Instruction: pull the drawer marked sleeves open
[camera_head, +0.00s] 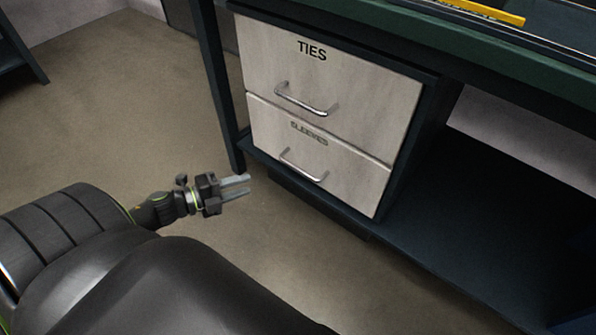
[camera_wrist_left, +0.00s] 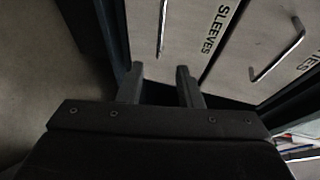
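The sleeves drawer (camera_head: 345,177) is the lower of two pale drawers under the bench, and its front looks flush and shut. Its label is dark and partly faint in the head view but reads clearly in the wrist view. Its silver bar handle (camera_head: 303,166) also shows at the top of the left wrist view (camera_wrist_left: 161,28). My left gripper (camera_head: 248,184) is left of the drawer front, apart from the handle. In the wrist view its two fingers (camera_wrist_left: 160,83) stand apart with nothing between them. My right gripper is not in view.
The ties drawer (camera_head: 370,100), with its own handle (camera_head: 305,101), sits directly above, also shut. A dark bench leg (camera_head: 217,85) stands left of the drawers. A dark lower shelf (camera_head: 460,215) extends right. Bare floor (camera_head: 130,110) lies left of the bench.

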